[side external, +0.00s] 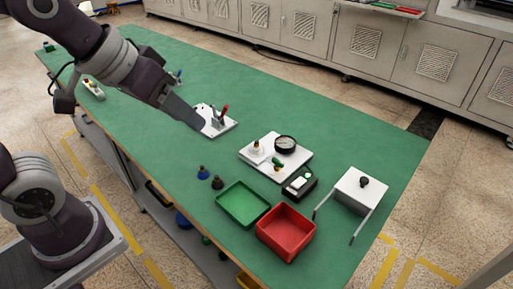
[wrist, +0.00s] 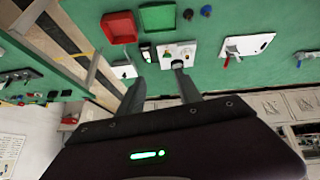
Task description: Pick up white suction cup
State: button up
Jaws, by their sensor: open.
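I cannot make out a white suction cup for certain. Two small dark cup-like pieces stand on the green table; one (side external: 203,172) is near the green tray, the other (side external: 217,182) is right beside it. They also show in the wrist view (wrist: 188,14). A white plate (side external: 268,167) carries a round black gauge (side external: 285,143), a small pale fitting with a yellowish top (side external: 256,147) and a green-handled part (side external: 277,164). My gripper (wrist: 160,77) is open and empty, its two fingers apart. In the side view it (side external: 190,115) is above the table, left of the white plate.
A green tray (side external: 241,189) and a red tray (side external: 306,229) sit near the front edge. A black device with a white top (side external: 299,183) and a white box (side external: 361,188) are to the right. A clamp plate (side external: 228,126) is close to my gripper.

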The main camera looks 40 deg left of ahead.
jog(key=w+f+n+t+y, duration=0.1)
jog(key=w+f+n, duration=0.1)
jog(key=w+f, duration=0.5)
jog(key=w+f+n+t, duration=0.1)
jog(key=w+f, duration=0.2)
jog(key=w, duration=0.7)
jog(key=w+a+f+n+t+y, duration=0.1)
jog(key=w+a+f+t+y, duration=0.15)
jog(key=w+f, duration=0.45)
jog(key=y, duration=0.3)
send_near(256, 143)
jog(key=shift+w+a+f+t+h, duration=0.25)
jog(key=shift+w+a+f+t, duration=0.25)
jog(key=shift+w+f, duration=0.2)
jog(key=shift+w+a+f, duration=0.1)
jog(key=shift+a+f, duration=0.1)
jog(key=x, duration=0.6)
jog(key=shift+w+a+f, duration=0.1)
jog(key=shift+w+a, duration=0.1)
jog(key=shift+w, duration=0.15)
grip_shut()
